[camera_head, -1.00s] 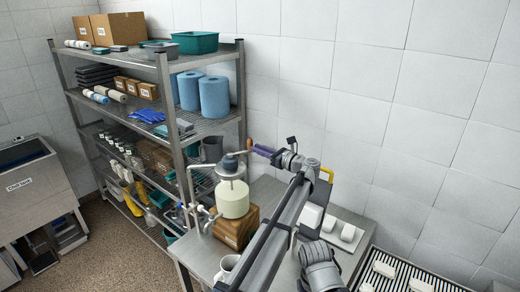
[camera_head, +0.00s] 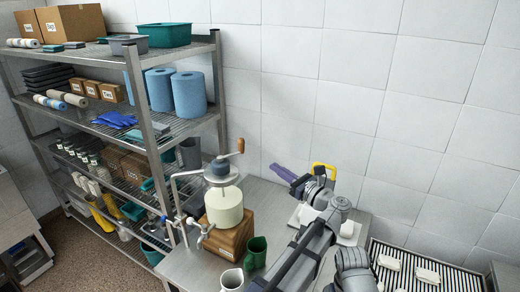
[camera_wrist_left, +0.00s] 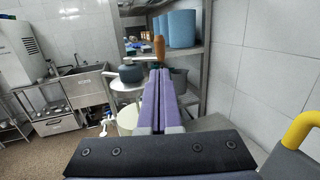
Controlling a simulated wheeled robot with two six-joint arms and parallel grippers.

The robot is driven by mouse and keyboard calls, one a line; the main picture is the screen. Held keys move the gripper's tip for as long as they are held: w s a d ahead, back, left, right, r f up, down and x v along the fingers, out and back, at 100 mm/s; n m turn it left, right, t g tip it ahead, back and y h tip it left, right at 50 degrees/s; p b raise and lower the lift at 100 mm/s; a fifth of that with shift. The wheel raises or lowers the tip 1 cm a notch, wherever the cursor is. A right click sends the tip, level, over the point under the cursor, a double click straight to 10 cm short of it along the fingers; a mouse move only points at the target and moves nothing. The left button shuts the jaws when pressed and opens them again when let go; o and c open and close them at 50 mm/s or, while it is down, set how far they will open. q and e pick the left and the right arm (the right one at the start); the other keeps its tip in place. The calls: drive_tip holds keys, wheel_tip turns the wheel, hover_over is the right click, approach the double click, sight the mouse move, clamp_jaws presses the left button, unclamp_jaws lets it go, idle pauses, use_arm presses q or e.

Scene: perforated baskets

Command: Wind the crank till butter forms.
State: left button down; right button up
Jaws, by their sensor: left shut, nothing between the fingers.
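In the left wrist view the wooden handle (camera_wrist_left: 159,48) stands beyond the purple fingertips, which hide part of the churn. The lid (camera_wrist_left: 131,72) shows left of them. My right gripper is not in view.
A green mug (camera_head: 256,252) and a white mug (camera_head: 231,280) stand in front of the churn. A loaded metal shelf (camera_head: 148,95) is close on the left. White blocks lie on a slatted rack (camera_head: 405,262) at right. A yellow handle (camera_head: 325,167) rises behind my left arm.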

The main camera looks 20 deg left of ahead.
sight(241, 141)
use_arm(q)
drive_tip(key=p+x, duration=0.1)
drive_tip(key=x, duration=1.2)
drive_tip(key=shift+w+a+p, duration=0.2)
drive_tip(key=shift+a+p, duration=0.1)
drive_tip(key=shift+a, duration=0.05)
drive_tip(key=shift+r, duration=0.1)
drive_tip(key=shift+w, duration=0.1)
drive_tip(key=shift+w+a+n+g+y, duration=0.4)
drive_tip(key=shift+w+a+n+g, duration=0.35)
drive_tip(key=shift+w+a+g, duration=0.35)
drive_tip(key=shift+w+a+n+g+y, duration=0.4)
drive_tip(key=shift+w+a+n+g, duration=0.4)
drive_tip(key=shift+a+g, duration=0.5)
drive_tip(key=shift+w, duration=0.1)
